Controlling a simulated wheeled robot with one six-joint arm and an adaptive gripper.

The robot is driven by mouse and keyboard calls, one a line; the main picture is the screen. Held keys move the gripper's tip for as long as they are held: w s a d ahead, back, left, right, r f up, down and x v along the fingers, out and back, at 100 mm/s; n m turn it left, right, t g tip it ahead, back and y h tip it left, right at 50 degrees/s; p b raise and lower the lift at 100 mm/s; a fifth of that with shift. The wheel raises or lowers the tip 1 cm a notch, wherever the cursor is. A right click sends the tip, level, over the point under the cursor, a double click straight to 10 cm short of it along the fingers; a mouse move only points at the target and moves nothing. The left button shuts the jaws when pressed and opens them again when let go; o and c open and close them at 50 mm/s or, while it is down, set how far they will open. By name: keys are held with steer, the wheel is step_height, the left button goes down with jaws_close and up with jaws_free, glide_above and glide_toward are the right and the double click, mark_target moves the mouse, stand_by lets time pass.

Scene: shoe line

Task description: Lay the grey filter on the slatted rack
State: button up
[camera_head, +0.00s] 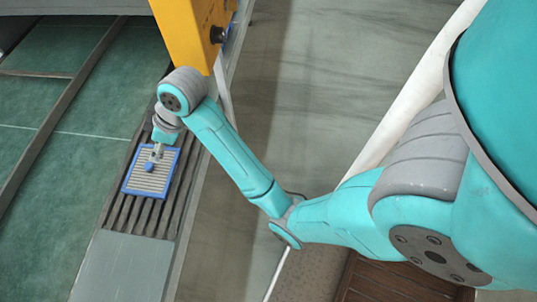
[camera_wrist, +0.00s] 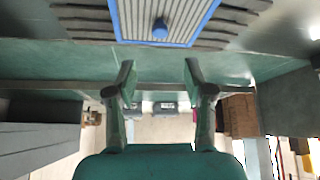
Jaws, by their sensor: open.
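The grey filter (camera_head: 143,184) has a blue frame, a pleated grey face and a blue knob. It lies on the dark slatted rack (camera_head: 127,216), seemingly flat, with slats showing around it. The filter (camera_wrist: 185,17) also shows at the top edge of the wrist view, partly cut off, with the rack (camera_wrist: 82,26) beside it. My gripper (camera_head: 156,154) is over the far part of the filter in the head view. In the wrist view my gripper (camera_wrist: 158,72) has its two fingers apart with nothing between them, and the knob is clear of them.
A green surface (camera_head: 92,95) with dark rails lies left of the rack. A plain grey plate (camera_head: 122,266) adjoins the rack's near end. A yellow post (camera_head: 190,30) stands close behind my wrist. Grey floor (camera_head: 310,80) is open to the right.

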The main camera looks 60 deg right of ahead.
steer(key=s+f, duration=0.1)
steer(key=f, duration=0.1)
steer(key=s+a+f+m+t, duration=0.1)
steer(key=s+f, duration=0.1)
steer(key=f, duration=0.1)
steer(key=s+a+f+m, duration=0.1)
steer(key=f, duration=0.2)
steer(key=shift+s+a+f+t+h, duration=0.15)
steer(key=shift+s+f+t+h, duration=0.15)
steer(key=shift+s+t, duration=0.1)
steer(key=s+f+m+t+h, duration=0.3)
steer(key=s+m+t, duration=0.15)
steer(key=s, duration=1.75)
steer(key=s+r+t, duration=0.2)
steer(key=s+r, duration=0.6)
steer(key=s, duration=0.2)
steer(key=shift+s+a+r+n+t, duration=0.15)
steer(key=shift+s+a+n+t, duration=0.2)
steer(key=shift+s+a, duration=0.1)
